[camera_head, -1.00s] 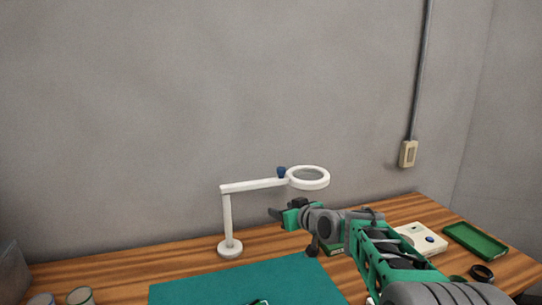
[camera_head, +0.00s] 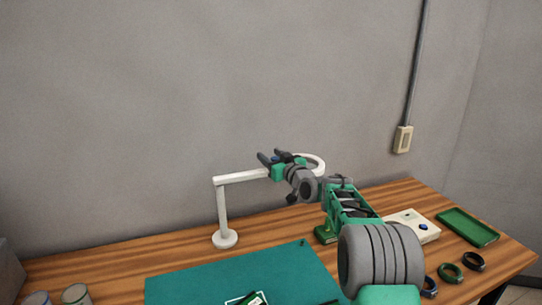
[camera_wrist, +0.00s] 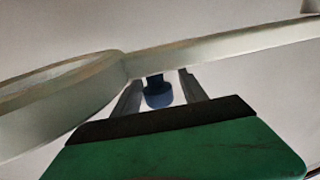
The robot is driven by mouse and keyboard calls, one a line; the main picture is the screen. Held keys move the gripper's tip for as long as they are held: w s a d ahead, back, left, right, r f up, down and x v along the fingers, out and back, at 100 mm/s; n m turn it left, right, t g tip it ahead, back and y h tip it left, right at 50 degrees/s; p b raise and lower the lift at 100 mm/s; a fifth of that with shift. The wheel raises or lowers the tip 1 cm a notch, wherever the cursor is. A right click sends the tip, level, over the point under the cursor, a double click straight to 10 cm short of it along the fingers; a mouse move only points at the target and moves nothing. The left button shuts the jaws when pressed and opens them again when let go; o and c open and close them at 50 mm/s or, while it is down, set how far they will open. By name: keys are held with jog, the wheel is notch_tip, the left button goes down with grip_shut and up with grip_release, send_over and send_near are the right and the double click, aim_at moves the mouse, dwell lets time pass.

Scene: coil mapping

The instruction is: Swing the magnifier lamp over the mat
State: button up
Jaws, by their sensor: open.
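The white magnifier lamp (camera_head: 222,205) stands on the bench behind the mat. Its horizontal arm reaches right to a ring head, partly hidden by my gripper (camera_head: 272,157). The ring (camera_wrist: 60,95) is at left in the wrist view, and the lamp's arm (camera_wrist: 230,47) runs right. A blue knob (camera_wrist: 158,95) hangs below the arm there, between my open fingers (camera_wrist: 160,92). A finger stands on each side of it; I cannot tell whether they touch it. The teal mat (camera_head: 190,280) lies in front of the lamp base, left of my arm.
A small framed item (camera_head: 247,299) lies on the mat's front part. At right are a white device (camera_head: 408,222), a green tray (camera_head: 468,228) and several dark rings (camera_head: 474,261). Two cans (camera_head: 75,295) stand front left. The wall is close behind the lamp.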

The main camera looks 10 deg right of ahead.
jog(key=shift+c, duration=0.5)
grip_shut()
dwell(0.8)
